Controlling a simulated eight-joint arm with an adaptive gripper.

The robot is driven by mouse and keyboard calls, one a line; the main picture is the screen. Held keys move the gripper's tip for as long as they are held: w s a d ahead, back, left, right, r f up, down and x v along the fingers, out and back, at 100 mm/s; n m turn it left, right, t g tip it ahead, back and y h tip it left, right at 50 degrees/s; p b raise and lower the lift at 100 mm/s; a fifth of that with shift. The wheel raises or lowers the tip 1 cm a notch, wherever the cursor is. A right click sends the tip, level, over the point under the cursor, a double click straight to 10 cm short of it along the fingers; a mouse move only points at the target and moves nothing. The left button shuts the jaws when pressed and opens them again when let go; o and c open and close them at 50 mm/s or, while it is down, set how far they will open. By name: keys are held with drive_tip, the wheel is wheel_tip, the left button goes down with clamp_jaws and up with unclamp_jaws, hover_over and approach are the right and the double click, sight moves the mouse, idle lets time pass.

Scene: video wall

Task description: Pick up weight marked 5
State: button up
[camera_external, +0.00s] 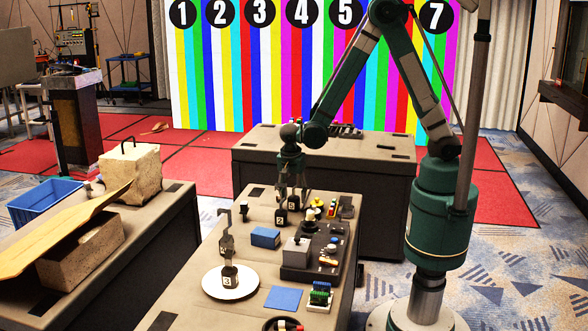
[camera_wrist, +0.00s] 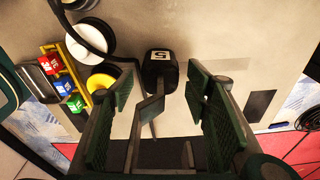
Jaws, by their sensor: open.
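A black weight marked 5 (camera_wrist: 161,68) shows in the wrist view, standing on the table with a bent metal hook. My gripper (camera_wrist: 159,92) is open, with its two green-padded fingers on either side of the hook. I cannot tell whether a finger touches it. In the external view my gripper (camera_external: 290,188) is low over the table, pointing down.
A yellow rack of coloured blocks (camera_wrist: 64,84) stands left of the weight. Nearer on the table (camera_external: 195,306) are a white disc (camera_external: 215,282) bearing another hooked weight (camera_external: 229,276), a blue block (camera_external: 265,237) and a dark device (camera_external: 315,254). Another hooked weight (camera_external: 227,245) stands behind the disc.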

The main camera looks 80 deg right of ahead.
idle(0.4)
clamp_jaws()
drive_tip(key=shift+r, duration=0.1)
drive_tip(key=shift+r+p, duration=1)
drive_tip(key=shift+r, duration=3.95)
